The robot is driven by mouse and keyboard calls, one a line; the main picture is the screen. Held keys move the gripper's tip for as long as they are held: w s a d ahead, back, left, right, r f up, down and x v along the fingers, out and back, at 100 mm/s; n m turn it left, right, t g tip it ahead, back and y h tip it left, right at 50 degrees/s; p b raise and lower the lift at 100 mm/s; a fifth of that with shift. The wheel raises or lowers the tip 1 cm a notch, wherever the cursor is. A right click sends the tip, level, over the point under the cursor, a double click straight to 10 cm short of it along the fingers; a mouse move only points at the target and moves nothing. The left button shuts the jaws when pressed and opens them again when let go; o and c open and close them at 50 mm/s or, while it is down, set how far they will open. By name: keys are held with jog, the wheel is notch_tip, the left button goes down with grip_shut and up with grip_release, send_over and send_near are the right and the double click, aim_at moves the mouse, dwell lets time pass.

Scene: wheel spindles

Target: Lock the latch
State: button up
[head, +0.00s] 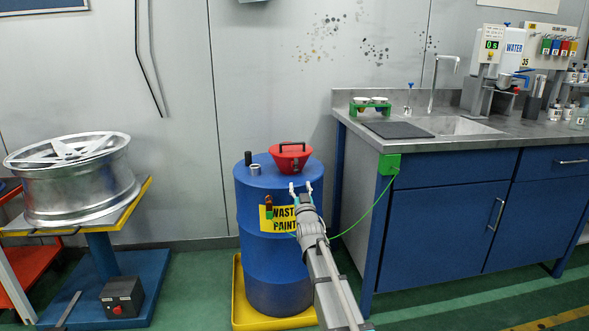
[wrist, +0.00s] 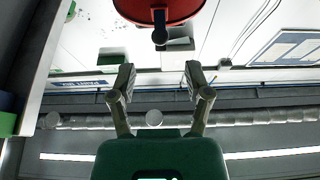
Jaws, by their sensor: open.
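A red funnel with a lid and dark handle (head: 290,158) sits on top of the blue waste-paint drum (head: 262,240). My gripper (head: 301,188) is at the drum's front, just below the funnel, with its two fingers spread and empty. The wrist view shows the red funnel (wrist: 125,8) at the top, with a small dark latch-like piece (wrist: 160,35) hanging from its rim. My open fingers (wrist: 159,78) point towards this piece, apart from it, one on each side of its line. I cannot tell the latch's locked state.
A black-capped post (head: 248,158) and a metal neck (head: 255,170) stand on the drum top, left of the funnel. The drum stands in a yellow tray (head: 238,305). A blue cabinet with a steel sink counter (head: 350,130) is at right, a wheel (head: 75,185) on a stand at left.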

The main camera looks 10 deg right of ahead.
aim_at(296, 168)
jog(key=p+x, duration=0.2)
jog(key=x, duration=0.6)
jog(key=shift+p, duration=0.3)
grip_shut()
jog(key=shift+a, duration=0.3)
jog(key=shift+d, duration=0.2)
